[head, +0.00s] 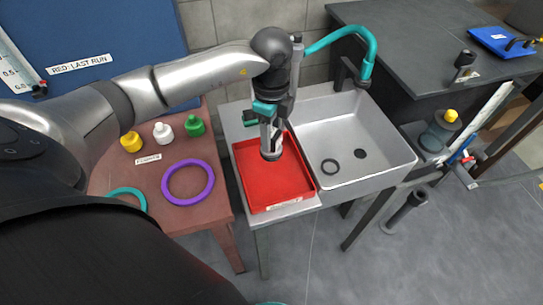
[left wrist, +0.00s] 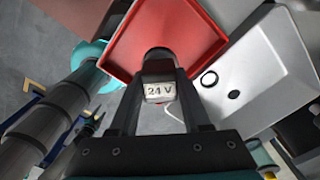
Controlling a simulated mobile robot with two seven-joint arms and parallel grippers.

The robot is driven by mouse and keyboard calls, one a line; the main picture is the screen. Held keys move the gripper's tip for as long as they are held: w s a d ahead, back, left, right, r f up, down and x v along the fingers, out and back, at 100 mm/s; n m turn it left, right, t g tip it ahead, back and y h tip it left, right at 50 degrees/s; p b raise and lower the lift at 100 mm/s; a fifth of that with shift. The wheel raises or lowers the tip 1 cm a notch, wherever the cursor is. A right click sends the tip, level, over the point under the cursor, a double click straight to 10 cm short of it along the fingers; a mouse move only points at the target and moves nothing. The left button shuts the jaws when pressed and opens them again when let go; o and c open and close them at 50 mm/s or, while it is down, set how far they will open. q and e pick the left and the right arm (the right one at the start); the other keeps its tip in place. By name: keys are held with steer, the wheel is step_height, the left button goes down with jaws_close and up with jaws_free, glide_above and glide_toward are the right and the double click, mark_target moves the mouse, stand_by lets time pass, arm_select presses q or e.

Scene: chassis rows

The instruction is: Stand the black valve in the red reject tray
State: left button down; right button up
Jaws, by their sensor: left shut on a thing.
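My left gripper (head: 272,118) points down over the red reject tray (head: 265,196), which sits beside the sink. It is shut on the black valve (head: 270,155), held upright between the fingers. In the left wrist view the valve (left wrist: 158,62) is a dark round body with a pale "24 V" tag, seen between the fingers against the red tray (left wrist: 120,55). The valve's lower end is over the tray floor; I cannot tell if it touches. The tray otherwise looks empty.
The grey sink (head: 400,160) with a teal tap (head: 365,45) adjoins the tray on the right. A reddish table (head: 205,225) on the left bears a purple ring (head: 188,201) and yellow, white and green bottles. Another black item (head: 464,62) stands on the dark counter.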

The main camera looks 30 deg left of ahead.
mark_target(272, 154)
arm_select(q)
steer(key=shift+f+b, duration=0.5)
steer(key=shift+f, duration=3.45)
steer(key=shift+f, duration=0.2)
steer(key=shift+c, duration=1.8)
jaws_free()
steer(key=shift+r, duration=0.6)
step_height(272, 154, up, 11)
steer(key=shift+r+p, duration=0.15)
steer(key=shift+p, duration=0.65)
